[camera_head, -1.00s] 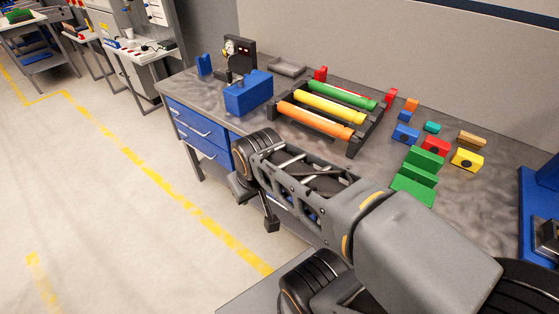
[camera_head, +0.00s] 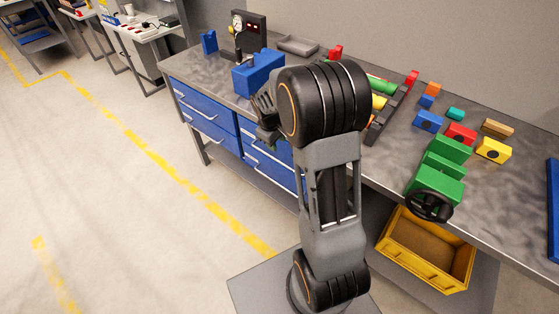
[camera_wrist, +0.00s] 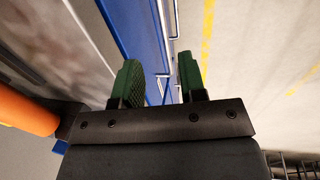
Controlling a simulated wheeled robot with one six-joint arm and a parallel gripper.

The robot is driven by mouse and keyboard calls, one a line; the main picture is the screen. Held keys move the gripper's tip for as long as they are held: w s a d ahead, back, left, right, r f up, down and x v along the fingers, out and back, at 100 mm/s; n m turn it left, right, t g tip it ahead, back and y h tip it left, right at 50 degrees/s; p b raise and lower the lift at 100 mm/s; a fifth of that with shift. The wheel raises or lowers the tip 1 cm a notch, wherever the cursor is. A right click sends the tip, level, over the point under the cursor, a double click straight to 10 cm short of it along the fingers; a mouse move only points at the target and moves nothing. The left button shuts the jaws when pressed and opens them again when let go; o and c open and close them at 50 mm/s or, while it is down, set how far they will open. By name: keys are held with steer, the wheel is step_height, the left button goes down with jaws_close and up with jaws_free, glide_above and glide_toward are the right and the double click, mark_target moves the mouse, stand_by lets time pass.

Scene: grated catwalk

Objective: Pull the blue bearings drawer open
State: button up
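Blue drawers with pale bar handles sit under the workbench top, in a left pair (camera_head: 205,109) and a right pair (camera_head: 268,158) in the head view. All visible drawers look shut. I cannot read any label, so I cannot tell which is the bearings drawer. My gripper (camera_head: 265,112) is by the bench's front edge, above the right pair, partly hidden behind my arm. In the wrist view my gripper (camera_wrist: 160,80) has its two green fingers apart with nothing between them. Blue drawer fronts (camera_wrist: 134,28) and pale handles show beyond the fingers, apart from them.
On the bench (camera_head: 385,160) stand a blue box (camera_head: 258,72), a rack with coloured rollers (camera_head: 381,86), a green vise-like block with a black handwheel (camera_head: 440,170) and several small coloured blocks. A yellow crate (camera_head: 425,262) sits below. Floor left of the bench is clear.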

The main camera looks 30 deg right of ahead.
mark_target(280, 162)
steer(key=f, duration=0.4)
steer(key=d+f, duration=0.1)
steer(key=f, duration=0.3)
steer(key=w+d+f, duration=0.1)
steer(key=f, duration=0.3)
jaws_close()
stand_by(0.3)
